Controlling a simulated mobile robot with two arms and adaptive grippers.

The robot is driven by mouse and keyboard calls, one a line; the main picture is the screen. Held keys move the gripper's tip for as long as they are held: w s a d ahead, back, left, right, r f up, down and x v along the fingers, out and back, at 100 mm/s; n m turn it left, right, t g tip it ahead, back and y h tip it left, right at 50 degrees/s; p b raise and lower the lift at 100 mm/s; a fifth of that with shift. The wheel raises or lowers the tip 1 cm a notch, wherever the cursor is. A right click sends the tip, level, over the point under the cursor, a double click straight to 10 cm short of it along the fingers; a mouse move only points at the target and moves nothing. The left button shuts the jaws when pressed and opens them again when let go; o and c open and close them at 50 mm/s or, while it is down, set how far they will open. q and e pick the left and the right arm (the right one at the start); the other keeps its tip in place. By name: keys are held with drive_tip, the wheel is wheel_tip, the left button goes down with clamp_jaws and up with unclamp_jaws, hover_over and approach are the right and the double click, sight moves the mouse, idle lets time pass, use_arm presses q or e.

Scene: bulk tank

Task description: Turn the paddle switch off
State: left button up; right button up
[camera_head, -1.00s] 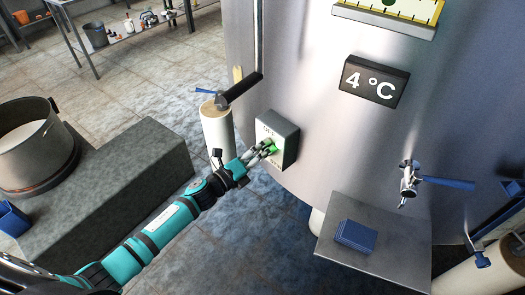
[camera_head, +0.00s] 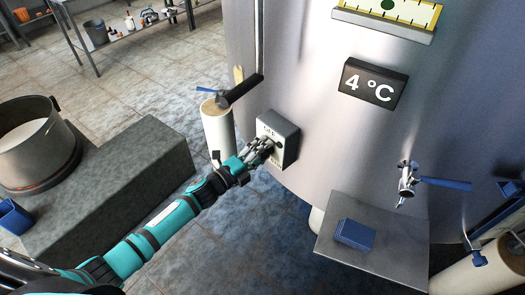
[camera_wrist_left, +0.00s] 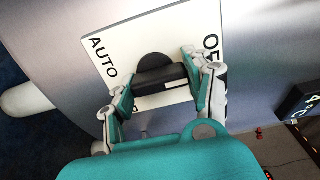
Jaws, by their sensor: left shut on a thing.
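The paddle switch is a grey box (camera_head: 288,143) with a white face, fixed to the side of the steel tank. Its face (camera_wrist_left: 120,40) reads AUTO at the left and part of OFF at the right in the left wrist view. A black paddle (camera_wrist_left: 162,80) stands out from the face. My left gripper (camera_head: 262,147) is at the switch, its two fingers (camera_wrist_left: 163,88) on either side of the paddle and shut on it. The fingers hide part of the face and its lower label. No green shows on the switch. My right gripper is not in view.
A steel shelf (camera_head: 400,255) with a blue box (camera_head: 355,234) juts out below right of the switch. A blue-handled tap (camera_head: 408,180) is above it. A pale post (camera_head: 217,128) stands left of the switch. A grey block (camera_head: 140,165) lies beside my left arm.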

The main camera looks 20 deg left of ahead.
use_arm(q)
drive_tip(key=o, duration=1.2)
drive_tip(key=v, duration=1.2)
drive_tip(key=s+a+f+n+g+y, duration=0.2)
drive_tip(key=s+f+n+y, duration=0.15)
drive_tip(key=f, duration=0.55)
drive_tip(key=s+a+f+n+g+y, duration=0.1)
drive_tip(key=s+a+f+n+y, duration=0.3)
drive_tip(key=f, duration=0.6)
drive_tip(key=s+a+f+n+g, duration=0.1)
drive_tip(key=s+f+n+g, duration=0.1)
drive_tip(key=f+n, duration=0.5)
drive_tip(key=s+d+f+n+g, duration=0.2)
drive_tip(key=s+f+g, duration=0.1)
drive_tip(key=s+f, duration=0.4)
drive_tip(key=s+d+f+n+g+y, duration=0.1)
drive_tip(key=s+f, duration=0.5)
drive_tip(key=s, duration=0.8)
drive_tip(key=s+d+f+n+g, duration=0.3)
drive_tip(key=s+f, duration=0.4)
drive_tip(key=s, duration=0.4)
drive_tip(key=shift+d+f+n+g+y, duration=0.15)
drive_tip(key=shift+n+g, duration=0.15)
drive_tip(key=shift+g, duration=0.35)
drive_tip(key=shift+d+f+n+g+y, duration=0.1)
drive_tip(key=shift+f+n+g, duration=0.15)
drive_tip(key=shift+g, duration=0.4)
